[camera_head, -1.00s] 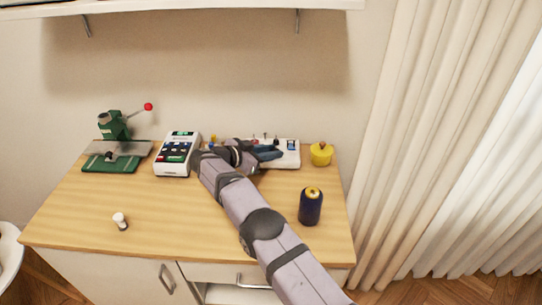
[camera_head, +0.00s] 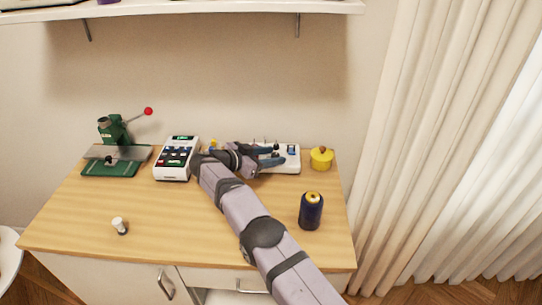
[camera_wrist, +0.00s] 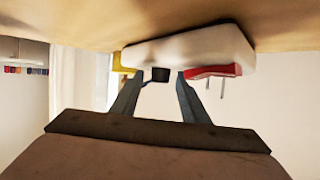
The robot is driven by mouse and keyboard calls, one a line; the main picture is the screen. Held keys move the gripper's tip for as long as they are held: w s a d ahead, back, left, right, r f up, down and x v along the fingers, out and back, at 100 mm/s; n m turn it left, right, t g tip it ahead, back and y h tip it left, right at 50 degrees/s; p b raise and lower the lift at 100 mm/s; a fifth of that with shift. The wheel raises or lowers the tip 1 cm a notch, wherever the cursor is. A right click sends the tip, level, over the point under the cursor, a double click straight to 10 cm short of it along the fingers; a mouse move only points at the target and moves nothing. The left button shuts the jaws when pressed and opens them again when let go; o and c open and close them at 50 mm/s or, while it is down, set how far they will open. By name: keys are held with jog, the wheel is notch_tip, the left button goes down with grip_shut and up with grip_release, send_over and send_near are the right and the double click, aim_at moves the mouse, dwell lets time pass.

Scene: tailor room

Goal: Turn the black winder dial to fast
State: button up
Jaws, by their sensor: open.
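The winder is a white base (camera_head: 293,167) at the back of the table, partly hidden by my arm in the head view. In the wrist view the base (camera_wrist: 190,47) appears upside down, with a small black dial (camera_wrist: 160,74) on it. My gripper (camera_head: 282,156) is open over the base. In the wrist view its fingertips (camera_wrist: 163,80) are spread to either side of the dial, with nothing held. Contact cannot be told. A red part (camera_wrist: 212,71) is close to the right finger. The dial's setting cannot be read, and the dial is not clear in the head view.
A white keypad device (camera_head: 176,159) stands left of my gripper, and a green press (camera_head: 114,145) is farther left. A yellow pot (camera_head: 321,157) and a dark thread spool (camera_head: 311,211) are at right. A small white-topped item (camera_head: 119,225) is front left.

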jog(key=shift+b+v, duration=0.45)
jog(key=shift+v, duration=3.25)
